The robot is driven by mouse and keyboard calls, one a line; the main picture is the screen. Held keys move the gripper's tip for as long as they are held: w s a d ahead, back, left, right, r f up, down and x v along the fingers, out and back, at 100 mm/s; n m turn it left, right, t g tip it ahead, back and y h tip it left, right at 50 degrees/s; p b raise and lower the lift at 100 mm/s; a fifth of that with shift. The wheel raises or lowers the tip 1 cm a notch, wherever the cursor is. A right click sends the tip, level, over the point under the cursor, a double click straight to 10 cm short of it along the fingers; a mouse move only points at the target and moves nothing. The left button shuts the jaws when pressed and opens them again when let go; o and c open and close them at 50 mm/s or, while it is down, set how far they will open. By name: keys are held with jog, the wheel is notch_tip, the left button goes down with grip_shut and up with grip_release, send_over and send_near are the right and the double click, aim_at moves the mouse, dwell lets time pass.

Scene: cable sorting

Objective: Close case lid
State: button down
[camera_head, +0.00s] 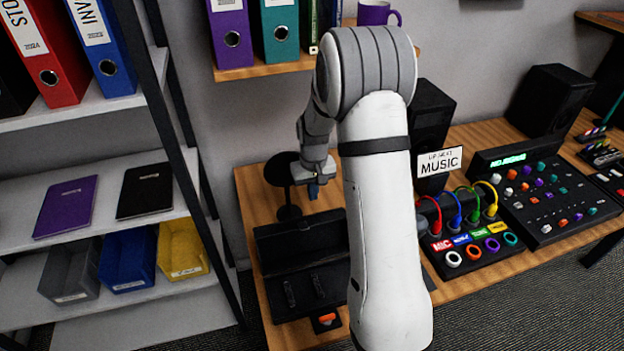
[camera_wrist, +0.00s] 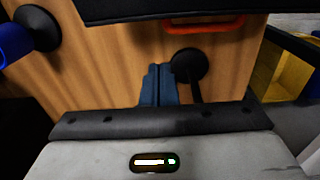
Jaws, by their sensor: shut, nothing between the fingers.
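The black case stands open on the wooden desk in the head view. Its lid (camera_head: 292,243) is raised at the back, and its base (camera_head: 275,313) lies in front with small dark items inside. My arm hides the case's right edge. My gripper (camera_head: 314,190) is above and behind the lid, apart from it, pointing down. In the wrist view its blue fingers (camera_wrist: 158,84) are together and empty. A black edge (camera_wrist: 150,8) at the top of that view appears to be the case, with an orange handle-like strip (camera_wrist: 205,25) beside it.
A black round-based stand (camera_head: 289,213) is close beside my gripper. A cable panel (camera_head: 470,240) with coloured plugs and a mixer (camera_head: 545,200) are to the right. A shelf (camera_head: 110,210) with bins is at left. Bare desk (camera_head: 255,188) shows behind the case.

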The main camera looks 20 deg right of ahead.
jog(key=s, duration=0.1)
jog(key=s+f+p, duration=0.1)
jog(key=s+f, duration=0.1)
jog(key=s, duration=0.1)
jog(key=shift+d, duration=0.1)
